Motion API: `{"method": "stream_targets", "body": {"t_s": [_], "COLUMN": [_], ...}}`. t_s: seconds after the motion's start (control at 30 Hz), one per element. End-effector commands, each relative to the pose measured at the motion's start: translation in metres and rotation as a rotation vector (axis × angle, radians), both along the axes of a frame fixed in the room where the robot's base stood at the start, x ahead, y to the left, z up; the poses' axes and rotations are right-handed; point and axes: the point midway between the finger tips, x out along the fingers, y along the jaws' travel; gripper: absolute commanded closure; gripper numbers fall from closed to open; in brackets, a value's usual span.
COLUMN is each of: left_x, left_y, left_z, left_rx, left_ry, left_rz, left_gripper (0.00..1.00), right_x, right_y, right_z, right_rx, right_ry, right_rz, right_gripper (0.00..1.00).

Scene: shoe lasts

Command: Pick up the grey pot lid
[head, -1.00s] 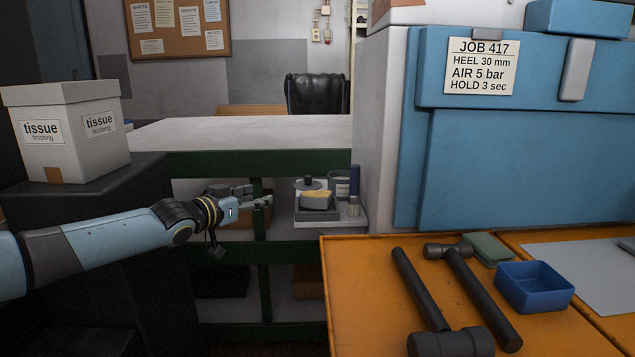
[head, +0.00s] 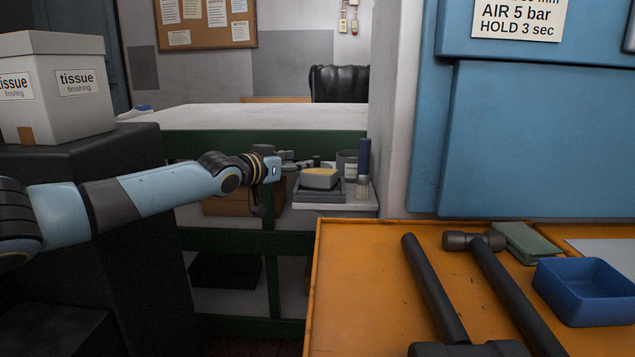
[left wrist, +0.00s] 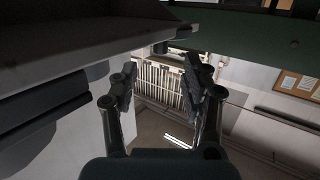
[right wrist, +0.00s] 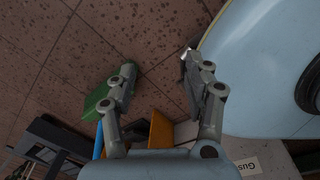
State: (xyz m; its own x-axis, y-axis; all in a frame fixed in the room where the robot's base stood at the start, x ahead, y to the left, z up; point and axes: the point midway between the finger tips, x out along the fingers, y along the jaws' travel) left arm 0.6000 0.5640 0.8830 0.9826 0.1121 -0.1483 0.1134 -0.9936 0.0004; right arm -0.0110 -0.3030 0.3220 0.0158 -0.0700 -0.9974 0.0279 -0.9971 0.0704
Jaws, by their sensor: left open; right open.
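The grey pot lid (head: 327,165) with its dark knob stands on the small pale shelf in the head view. It is partly hidden behind a grey block with a yellow top (head: 319,180) and by my left fingers. My left gripper (head: 301,163) reaches in from the left, its fingers open close to the lid's left side. I cannot tell whether they touch it. In the left wrist view my left gripper (left wrist: 161,72) is spread, and I cannot make out the lid there. My right gripper (right wrist: 158,68) is open and empty over the floor, outside the head view.
A grey tray (head: 305,194) lies under the yellow-topped block. A brush with a blue handle (head: 364,158) and a grey tin (head: 346,162) stand right of the lid. The orange table (head: 350,290) with hammers (head: 490,270) and a blue bin (head: 585,290) is in front. A green-framed bench (head: 190,143) stands behind.

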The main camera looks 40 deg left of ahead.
Motion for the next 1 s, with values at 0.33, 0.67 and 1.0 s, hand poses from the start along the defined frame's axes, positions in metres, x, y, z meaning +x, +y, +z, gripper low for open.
{"method": "stream_targets", "body": {"t_s": [0.33, 0.67, 1.0], "left_x": [0.019, 0.059, 0.066], "left_y": [0.002, 0.008, 0.008], "left_z": [-0.004, -0.007, -0.002], "left_rx": [0.0, -0.002, 0.0], "left_ry": [0.0, 0.002, 0.002], "left_rz": [-0.002, -0.001, -0.003], "left_gripper": [0.53, 0.53, 0.53], "right_x": [0.001, 0.017, 0.021], "right_y": [-0.001, -0.02, -0.021], "right_z": [-0.027, -0.056, -0.056], "right_rx": [-0.001, -0.024, -0.024], "right_ry": [0.0, 0.009, 0.009], "right_rz": [0.001, 0.011, 0.011], "right_gripper": [0.48, 0.48, 0.48]}}
